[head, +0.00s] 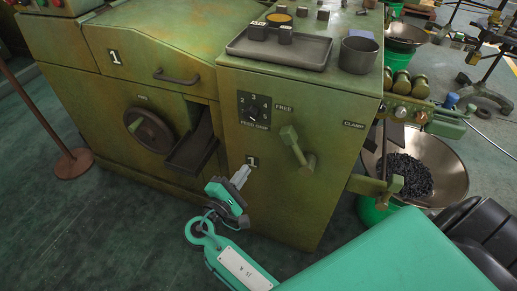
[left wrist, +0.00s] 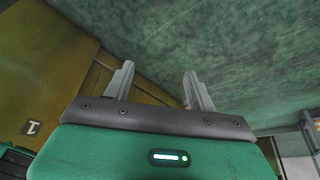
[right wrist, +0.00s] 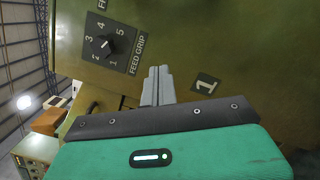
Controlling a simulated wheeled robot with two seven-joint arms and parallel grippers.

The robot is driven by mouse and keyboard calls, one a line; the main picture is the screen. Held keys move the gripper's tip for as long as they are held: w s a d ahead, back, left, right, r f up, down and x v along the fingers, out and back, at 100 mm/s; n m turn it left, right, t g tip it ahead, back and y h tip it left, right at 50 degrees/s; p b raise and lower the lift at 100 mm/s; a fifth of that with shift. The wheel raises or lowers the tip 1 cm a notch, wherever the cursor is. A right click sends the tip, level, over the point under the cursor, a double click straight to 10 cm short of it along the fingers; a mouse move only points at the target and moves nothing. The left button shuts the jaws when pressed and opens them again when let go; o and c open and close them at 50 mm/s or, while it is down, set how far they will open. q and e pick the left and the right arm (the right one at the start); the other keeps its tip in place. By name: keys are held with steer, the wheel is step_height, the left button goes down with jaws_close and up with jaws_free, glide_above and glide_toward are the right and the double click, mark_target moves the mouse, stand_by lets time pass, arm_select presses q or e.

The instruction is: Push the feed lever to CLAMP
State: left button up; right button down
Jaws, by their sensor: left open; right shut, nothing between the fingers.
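The feed lever (head: 297,148) is an olive-green bar with a blocky knob on the front of the machine cabinet. It leans up and left from its pivot, toward the FREE label (head: 284,107) and away from the CLAMP label (head: 353,125). My right gripper (head: 243,172) is shut and empty, left of and below the lever, apart from it, by the number 1 plate (head: 252,161). Its closed fingers also show in the right wrist view (right wrist: 158,76), where the lever cannot be made out. My left gripper (left wrist: 157,80) is open and empty in the left wrist view, outside the head view.
The FEED GRIP dial (head: 254,115) is above my right gripper. A dark tray (head: 280,50) and a grey cup (head: 358,54) stand on the cabinet top. A bowl of dark parts (head: 440,160) stands at right. A dark chute (head: 193,148) sticks out at left.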

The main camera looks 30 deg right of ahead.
mark_target(299, 148)
arm_select(q)
steer(key=shift+s+a+r, duration=0.2)
steer(key=shift+a+r, duration=0.05)
steer(key=shift+r, duration=0.3)
steer(key=shift+s+a+r, duration=0.15)
steer(key=shift+a+r, duration=0.05)
steer(key=shift+r, duration=0.3)
arm_select(e)
steer(key=r, duration=0.1)
steer(key=r+h, duration=0.1)
steer(key=r+m, duration=0.1)
steer(key=shift+s+a+g, duration=0.35)
steer(key=shift+s+g, duration=0.05)
arm_select(q)
steer(key=shift+w+f, duration=0.35)
steer(key=shift+f, duration=0.3)
arm_select(e)
steer(key=w+d+r, duration=0.2)
steer(key=d+r, duration=0.1)
steer(key=d, duration=0.8)
steer(key=shift+w+r, duration=0.1)
arm_select(q)
steer(key=shift+r, duration=0.1)
arm_select(e)
steer(key=shift+d, duration=0.1)
